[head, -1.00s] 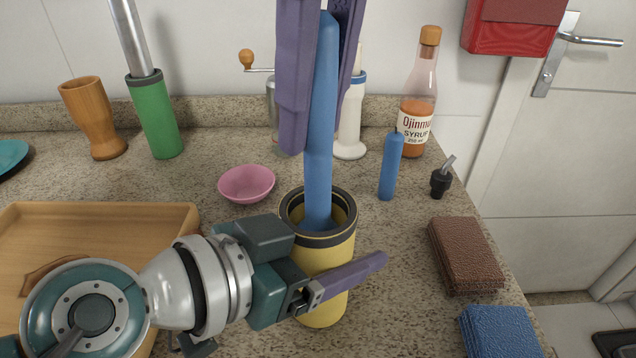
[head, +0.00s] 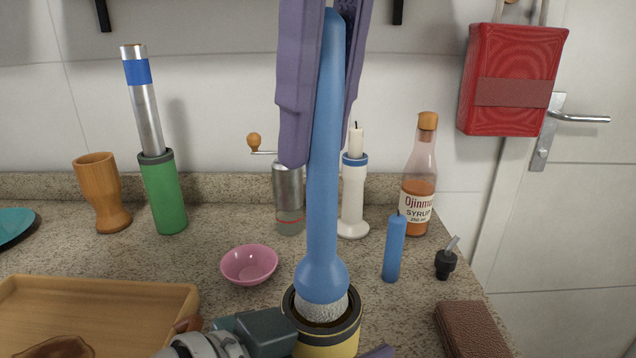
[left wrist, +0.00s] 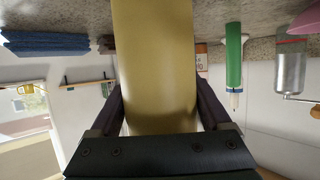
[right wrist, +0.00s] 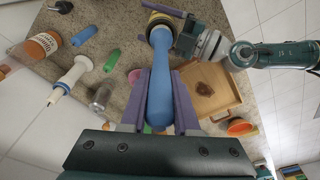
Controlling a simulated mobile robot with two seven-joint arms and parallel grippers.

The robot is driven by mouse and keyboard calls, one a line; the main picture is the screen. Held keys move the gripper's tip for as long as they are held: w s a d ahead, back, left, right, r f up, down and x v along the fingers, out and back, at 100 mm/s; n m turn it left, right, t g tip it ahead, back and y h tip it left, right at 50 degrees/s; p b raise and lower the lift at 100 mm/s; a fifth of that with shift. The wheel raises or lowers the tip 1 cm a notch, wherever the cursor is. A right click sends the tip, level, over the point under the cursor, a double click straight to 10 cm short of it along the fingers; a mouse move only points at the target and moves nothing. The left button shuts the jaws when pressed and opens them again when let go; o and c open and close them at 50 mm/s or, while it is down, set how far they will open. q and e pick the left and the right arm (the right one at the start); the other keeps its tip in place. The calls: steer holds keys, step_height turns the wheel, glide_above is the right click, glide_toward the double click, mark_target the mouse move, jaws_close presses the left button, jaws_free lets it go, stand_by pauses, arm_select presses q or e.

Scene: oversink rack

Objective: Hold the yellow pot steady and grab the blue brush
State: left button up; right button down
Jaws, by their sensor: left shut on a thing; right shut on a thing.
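The yellow pot (head: 330,345) stands on the counter at the bottom of the head view, with a dark rim. It fills the middle of the left wrist view (left wrist: 155,60) between the fingers of my left gripper (left wrist: 165,125), which is shut on it. The blue brush (head: 322,200) is upright above the pot, its round blue base and pale bristles at the pot's mouth. My right gripper (head: 325,100) is shut on the upper part of its handle. In the right wrist view the brush (right wrist: 160,85) lies between the purple fingers, pointing at the pot (right wrist: 158,20).
A pink bowl (head: 249,265) and a wooden tray (head: 110,305) lie left of the pot. A blue candle (head: 394,248), a syrup bottle (head: 419,185), a white candlestick (head: 353,200) and a metal grinder (head: 288,195) stand behind.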

steer(key=shift+r, duration=1.95)
arm_select(q)
steer(key=o, duration=1.4)
